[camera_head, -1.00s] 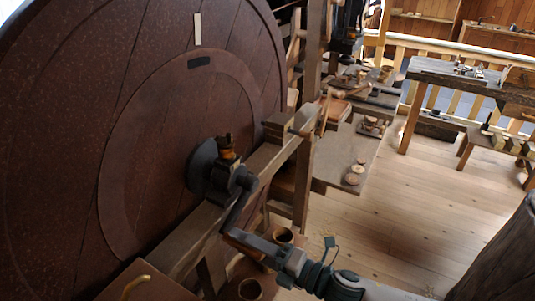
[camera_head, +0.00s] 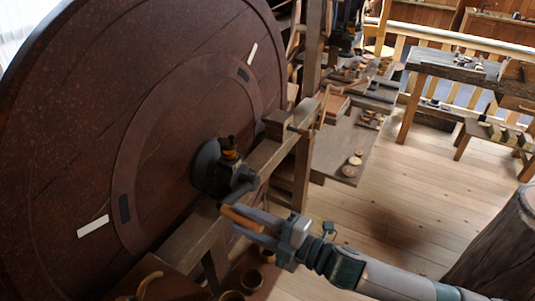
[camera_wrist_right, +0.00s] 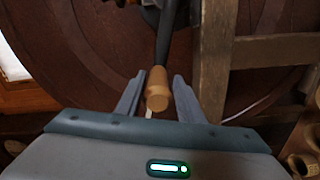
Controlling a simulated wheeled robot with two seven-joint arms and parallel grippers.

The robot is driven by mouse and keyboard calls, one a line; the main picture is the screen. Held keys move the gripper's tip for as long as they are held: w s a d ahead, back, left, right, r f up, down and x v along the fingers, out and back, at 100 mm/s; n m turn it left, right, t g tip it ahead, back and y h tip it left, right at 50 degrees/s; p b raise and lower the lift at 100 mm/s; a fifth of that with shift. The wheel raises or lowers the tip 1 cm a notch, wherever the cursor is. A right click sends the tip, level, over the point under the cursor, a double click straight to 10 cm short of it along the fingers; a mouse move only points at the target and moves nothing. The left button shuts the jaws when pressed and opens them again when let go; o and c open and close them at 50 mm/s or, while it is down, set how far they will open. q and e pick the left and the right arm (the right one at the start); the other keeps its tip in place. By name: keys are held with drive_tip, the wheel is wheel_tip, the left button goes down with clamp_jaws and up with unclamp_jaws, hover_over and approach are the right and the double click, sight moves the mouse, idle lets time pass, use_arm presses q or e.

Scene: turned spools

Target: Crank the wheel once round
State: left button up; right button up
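The big dark-red wooden wheel (camera_head: 165,110) fills the left of the head view, with pale and dark marks on its face. Its hub (camera_head: 210,168) is dark metal and carries a dark crank arm (camera_head: 238,192). The orange-brown wooden crank handle (camera_head: 240,218) sits at the crank's outer end. My right gripper (camera_head: 252,218) has a finger on either side of the handle. My left gripper is out of view.
A wooden frame beam (camera_head: 265,155) and post (camera_head: 302,170) stand close beside the wheel. Several small cups (camera_head: 250,278) sit below my right gripper. A dark wooden stump (camera_head: 505,245) stands at the right. The plank floor (camera_head: 400,190) between is clear.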

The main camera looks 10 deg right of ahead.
drive_tip(key=shift+w+d+r+m+p, duration=0.2)
drive_tip(key=shift+r+m+p, duration=0.35)
drive_tip(key=shift+r+p, duration=0.25)
drive_tip(key=shift+w+d+r+m+p, duration=0.1)
drive_tip(key=shift+w+r+m+p, duration=0.1)
drive_tip(key=shift+r+m+p, duration=0.55)
drive_tip(key=w+d+r+m+p, duration=0.3)
drive_tip(key=w+d+r+m, duration=0.2)
drive_tip(key=w+r+m, duration=0.2)
drive_tip(key=shift+w+d+m+p, duration=0.15)
drive_tip(key=shift+m+p, duration=0.15)
drive_tip(key=shift+m, duration=0.7)
drive_tip(key=shift+s, duration=0.2)
drive_tip(key=v, duration=1)
drive_tip(key=shift+s+d+r, duration=0.15)
drive_tip(key=shift+d, duration=0.25)
